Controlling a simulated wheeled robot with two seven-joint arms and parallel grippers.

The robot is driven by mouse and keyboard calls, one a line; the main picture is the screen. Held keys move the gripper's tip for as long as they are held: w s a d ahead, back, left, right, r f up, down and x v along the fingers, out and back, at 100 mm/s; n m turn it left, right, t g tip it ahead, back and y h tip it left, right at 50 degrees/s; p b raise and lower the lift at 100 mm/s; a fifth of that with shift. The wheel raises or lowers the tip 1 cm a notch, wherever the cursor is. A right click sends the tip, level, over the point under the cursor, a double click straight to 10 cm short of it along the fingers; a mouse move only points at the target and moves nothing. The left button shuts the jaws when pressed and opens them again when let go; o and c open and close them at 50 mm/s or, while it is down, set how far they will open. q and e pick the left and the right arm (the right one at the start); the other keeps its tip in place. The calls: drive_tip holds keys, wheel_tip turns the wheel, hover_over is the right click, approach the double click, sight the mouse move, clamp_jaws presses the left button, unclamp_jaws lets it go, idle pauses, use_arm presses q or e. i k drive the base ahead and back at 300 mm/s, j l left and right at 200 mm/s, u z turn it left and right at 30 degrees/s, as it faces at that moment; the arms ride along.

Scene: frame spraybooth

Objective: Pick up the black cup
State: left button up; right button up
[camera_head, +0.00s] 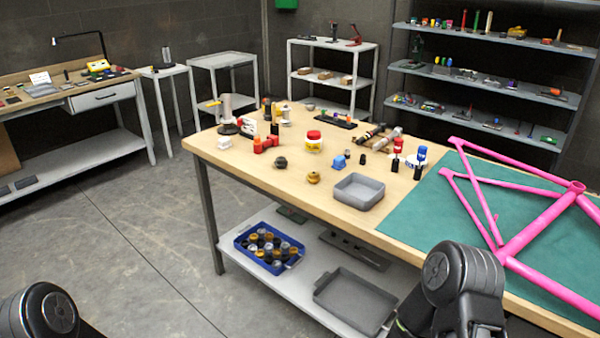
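A small black cup-like piece (362,159) stands on the wooden workbench (240,170), just right of a small blue block (338,162) and behind the grey tray. It is too small to tell for sure that it is a cup. A dark, squat round piece (280,162) stands further left on the bench, in front of red pieces. Parts of my arms show at the bottom left and bottom right. Neither gripper is in view.
A grey tray (340,190) and a brass-coloured piece (313,178) are near the bench's front edge. A white jar with red lid (314,143) stands behind. A pink frame (540,225) lies on a green mat (450,225) at right. The floor at left is clear.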

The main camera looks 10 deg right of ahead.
sight(280, 162)
drive_tip(key=z, duration=1.95)
drive_tip(key=u, duration=1.75)
drive_tip(key=i+l, duration=0.1)
drive_tip(key=i, duration=1.25)
